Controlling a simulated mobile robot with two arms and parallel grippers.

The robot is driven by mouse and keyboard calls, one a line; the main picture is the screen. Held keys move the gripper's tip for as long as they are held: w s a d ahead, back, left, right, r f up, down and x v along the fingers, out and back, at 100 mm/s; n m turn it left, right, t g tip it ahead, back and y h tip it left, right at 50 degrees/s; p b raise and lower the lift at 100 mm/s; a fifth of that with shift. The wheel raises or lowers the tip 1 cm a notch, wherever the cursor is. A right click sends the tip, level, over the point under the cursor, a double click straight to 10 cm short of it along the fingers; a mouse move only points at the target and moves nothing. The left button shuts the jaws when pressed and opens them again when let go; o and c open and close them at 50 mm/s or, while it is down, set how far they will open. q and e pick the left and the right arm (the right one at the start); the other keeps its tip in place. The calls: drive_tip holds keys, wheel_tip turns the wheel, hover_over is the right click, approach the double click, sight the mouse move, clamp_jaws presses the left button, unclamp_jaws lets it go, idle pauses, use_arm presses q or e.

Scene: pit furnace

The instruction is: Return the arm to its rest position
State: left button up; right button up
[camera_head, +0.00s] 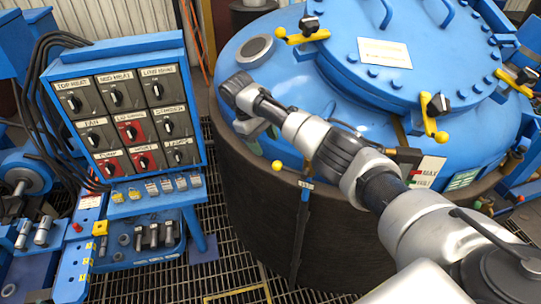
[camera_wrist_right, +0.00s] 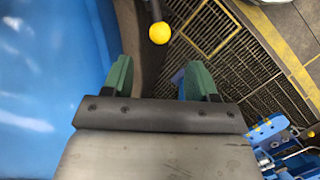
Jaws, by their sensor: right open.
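My right arm (camera_head: 345,160) reaches in from the lower right of the head view, over the edge of the blue furnace. My right gripper (camera_head: 238,90) is at its far end, above the furnace rim and right of the control panel. In the right wrist view the gripper (camera_wrist_right: 160,80) shows two green fingers spread apart with nothing between them. A yellow knob (camera_wrist_right: 159,33) shows beyond the fingers; I cannot tell how far off it is. My left gripper is not in view.
The blue furnace (camera_head: 240,55) with yellow-handled clamps (camera_head: 436,118) fills the right. A lever with a yellow knob (camera_head: 277,166) stands at its rim. A switch panel (camera_head: 125,110) stands left, above a tool shelf (camera_head: 145,210). Floor grating (camera_head: 225,270) lies between them.

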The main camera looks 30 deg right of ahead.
drive_tip(key=shift+w+a+r, duration=0.1)
drive_tip(key=shift+a+r, duration=0.05)
drive_tip(key=shift+r, duration=0.4)
